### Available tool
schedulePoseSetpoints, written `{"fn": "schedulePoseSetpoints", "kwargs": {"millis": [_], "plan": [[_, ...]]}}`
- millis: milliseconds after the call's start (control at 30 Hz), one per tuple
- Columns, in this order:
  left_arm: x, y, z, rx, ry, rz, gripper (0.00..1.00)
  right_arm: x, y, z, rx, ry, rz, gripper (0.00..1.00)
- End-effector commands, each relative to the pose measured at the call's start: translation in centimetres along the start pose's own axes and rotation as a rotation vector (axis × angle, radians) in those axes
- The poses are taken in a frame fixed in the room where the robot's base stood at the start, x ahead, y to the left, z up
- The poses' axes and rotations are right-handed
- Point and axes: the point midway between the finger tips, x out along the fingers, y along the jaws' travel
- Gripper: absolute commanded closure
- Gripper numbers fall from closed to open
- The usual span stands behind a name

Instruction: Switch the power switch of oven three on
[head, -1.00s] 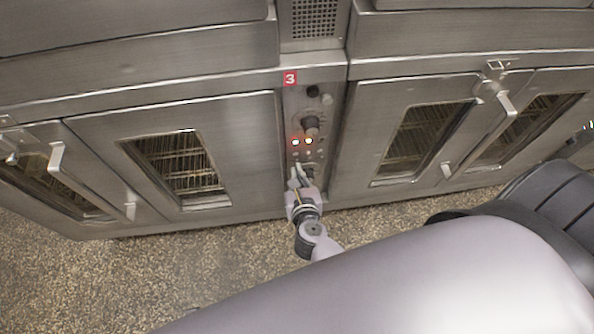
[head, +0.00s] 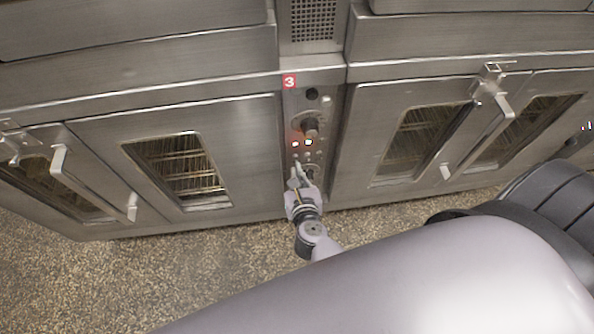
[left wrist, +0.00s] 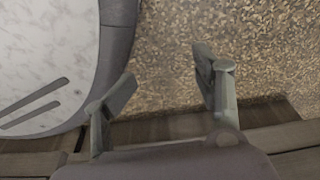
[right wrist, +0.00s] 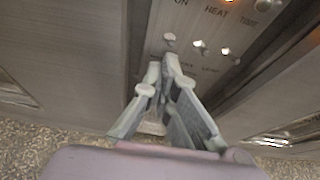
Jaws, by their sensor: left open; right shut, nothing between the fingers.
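The control panel of oven three (head: 318,112) is a narrow upright steel strip under a red "3" label (head: 289,82), between two oven doors. It has dark knobs, two glowing lights (head: 302,143) and small toggles below them. In the right wrist view, "ON" and "HEAT" are readable above a row of small toggles; the leftmost toggle (right wrist: 169,40) is just beyond my fingertips. I cannot tell which is the power switch, or whether I touch one. My right gripper (head: 298,172) is shut and empty at the panel's lower part. My left gripper (left wrist: 164,68) is open and empty above the floor.
Oven doors with glass windows and protruding handles (head: 92,182) flank the panel on the left and right (head: 425,130). Speckled floor (head: 150,280) lies open in front at the left. My own arm covers much of the lower right of the head view.

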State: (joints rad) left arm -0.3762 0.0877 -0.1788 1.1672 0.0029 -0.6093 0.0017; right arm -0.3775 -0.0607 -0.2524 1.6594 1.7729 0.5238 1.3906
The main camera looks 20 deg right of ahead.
Motion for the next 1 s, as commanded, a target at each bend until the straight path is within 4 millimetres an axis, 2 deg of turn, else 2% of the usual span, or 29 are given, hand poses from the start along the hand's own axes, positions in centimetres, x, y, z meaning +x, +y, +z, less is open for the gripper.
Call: {"fn": "schedulePoseSetpoints", "kwargs": {"millis": [33,100,667,1000], "plan": [[0.3,-0.4,1.8,0.007,-0.033,-0.007,0.49,0.0,0.0,0.0,0.000,0.000,0.000,1.00],[0.5,-0.5,2.2,0.008,-0.037,-0.008,0.49,-0.1,0.0,0.1,0.000,0.001,0.000,1.00],[1.3,-0.3,4.3,0.009,-0.043,-0.004,0.49,-0.4,0.0,0.8,0.000,0.000,0.000,1.00],[1.4,-0.2,4.2,0.009,-0.040,-0.004,0.49,-0.3,0.0,0.9,0.000,-0.002,0.000,1.00]]}}
